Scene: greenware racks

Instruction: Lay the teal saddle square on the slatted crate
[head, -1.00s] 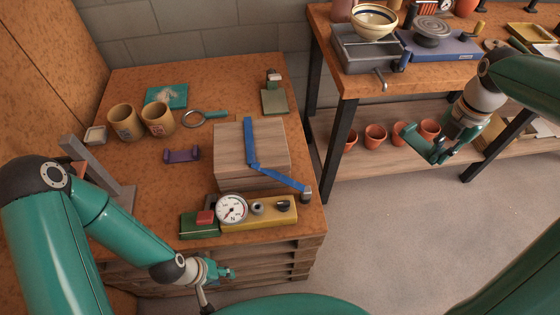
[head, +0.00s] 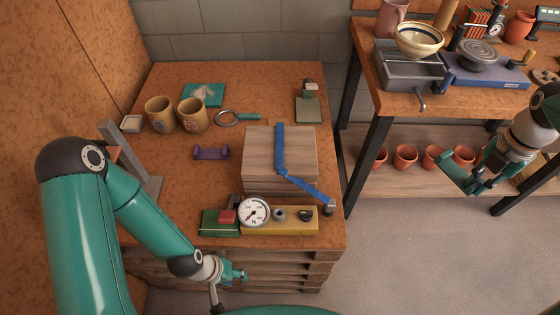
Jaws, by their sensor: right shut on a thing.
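The teal saddle (head: 456,174), a short piece with upturned ends, is in my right gripper (head: 481,177) at the right of the head view. The gripper is shut on it and holds it in the air, in front of the shelf under the right bench. The box-like wooden crate (head: 258,155), with a planked top and lined sides, stands on the left table. The saddle is well to the right of it, apart from it. My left gripper (head: 236,273) is low, in front of the table's front edge; whether its fingers are open is unclear.
A blue hinged strip (head: 281,150) lies across the crate top. A dial gauge (head: 254,211) on a yellow base stands before the crate. A purple saddle (head: 211,153), two mugs (head: 192,114) and a ring-shaped tool (head: 228,118) are to its left. Clay pots (head: 405,157) line the shelf.

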